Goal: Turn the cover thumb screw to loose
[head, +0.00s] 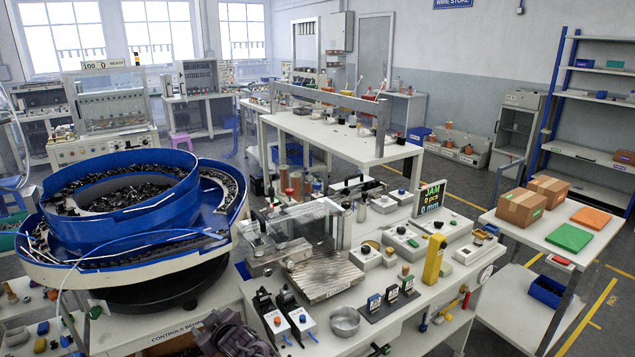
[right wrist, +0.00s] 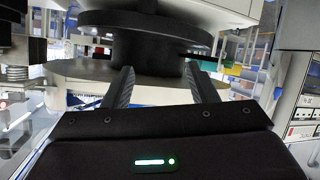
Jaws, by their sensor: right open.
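The clear cover (head: 312,225) stands over the metal track unit in the middle of the bench in the head view. I cannot make out its thumb screw for certain at this size. In the right wrist view my right gripper (right wrist: 157,78) is open and empty. Its two dark fingers point towards the black base (right wrist: 150,60) of the bowl feeder, with nothing between them. A dark arm part of mine shows at the bottom of the head view, in front of the bench. My left gripper cannot be made out.
The blue bowl feeder (head: 125,195) full of dark parts fills the left. A steel cup (head: 344,321), two lever switches and a yellow post (head: 433,258) stand along the front of the bench. A display (head: 431,197) reads JAM. A side table (head: 545,239) holds cardboard boxes.

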